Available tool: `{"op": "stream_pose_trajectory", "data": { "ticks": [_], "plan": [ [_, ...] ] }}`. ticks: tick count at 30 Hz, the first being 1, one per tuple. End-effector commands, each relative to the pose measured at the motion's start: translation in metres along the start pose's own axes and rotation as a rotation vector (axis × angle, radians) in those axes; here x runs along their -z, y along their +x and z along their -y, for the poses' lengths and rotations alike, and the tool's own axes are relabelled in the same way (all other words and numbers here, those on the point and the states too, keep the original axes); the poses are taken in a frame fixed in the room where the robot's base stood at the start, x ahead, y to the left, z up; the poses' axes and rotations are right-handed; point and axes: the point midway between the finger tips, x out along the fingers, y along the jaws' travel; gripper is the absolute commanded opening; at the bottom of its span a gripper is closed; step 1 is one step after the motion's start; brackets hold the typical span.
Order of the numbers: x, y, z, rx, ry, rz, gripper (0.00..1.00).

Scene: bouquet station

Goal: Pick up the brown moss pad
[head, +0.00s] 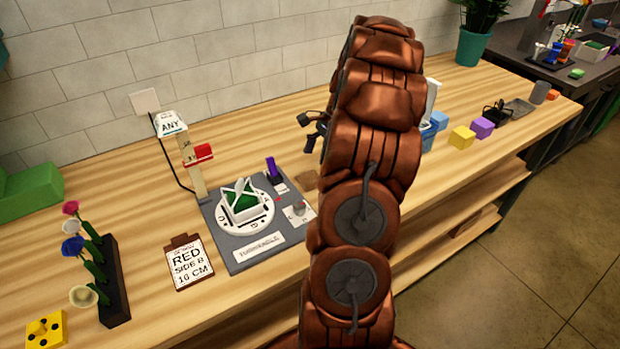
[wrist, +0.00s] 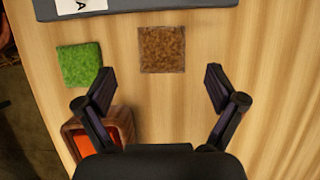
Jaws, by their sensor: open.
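The brown moss pad (wrist: 162,49) is a flat square on the wooden table, near the top middle of the wrist view. In the head view a small brown patch, likely the same pad (head: 306,182), shows beside the grey board, partly hidden by my arm. My gripper (wrist: 159,80) is open and empty. In the wrist view its two fingers are spread wide, with the pad ahead of the tips and between their lines. I cannot tell its height above the table. Part of my gripper also shows in the head view (head: 312,130), mostly behind the arm.
A green moss pad (wrist: 79,65) lies left of the brown one, close to the left finger. A brown box with an orange inside (wrist: 122,122) is below it, partly under that finger. A grey board (head: 226,250) with a turntable borders the pad. Wood to the right is clear.

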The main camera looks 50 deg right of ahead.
Motion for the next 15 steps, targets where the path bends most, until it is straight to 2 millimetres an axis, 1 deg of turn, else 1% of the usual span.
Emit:
{"op": "stream_pose_trajectory", "data": {
  "ticks": [5,10,12,15],
  "plan": [
    [0.000,0.017,0.001,-0.006,0.001,0.003,0.94],
    [0.001,0.039,0.001,-0.005,0.000,0.003,0.94],
    [0.001,0.045,0.001,-0.004,0.000,0.003,0.94],
    [0.001,0.047,0.002,-0.001,0.000,0.001,0.94]
  ]
}}
